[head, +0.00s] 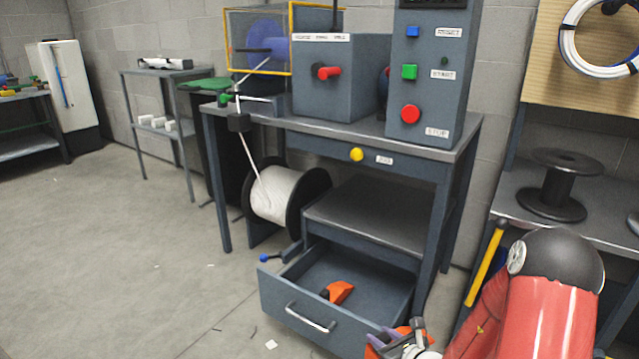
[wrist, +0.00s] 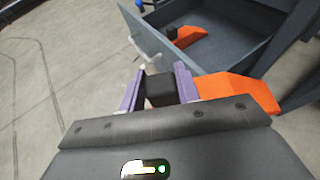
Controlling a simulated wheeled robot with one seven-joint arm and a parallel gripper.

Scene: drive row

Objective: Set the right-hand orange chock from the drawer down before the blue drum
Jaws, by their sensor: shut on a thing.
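My gripper (head: 392,345) is at the lower right of the head view, by the drawer's near right corner. In the wrist view its purple fingers (wrist: 158,90) are shut on the black block of an orange chock (wrist: 238,92). The chock's orange body sticks out to the right of the fingers, seemingly above the drawer's edge. A second orange chock (head: 340,292) lies inside the open drawer (head: 285,305); it also shows in the wrist view (wrist: 190,36). A blue drum (head: 264,42) stands behind a yellow-framed guard on the bench.
The bench (head: 340,140) carries a grey control box (head: 425,80) with buttons. A shelf with a black spool (head: 553,186) is at the right. Open floor (head: 130,250) lies to the left.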

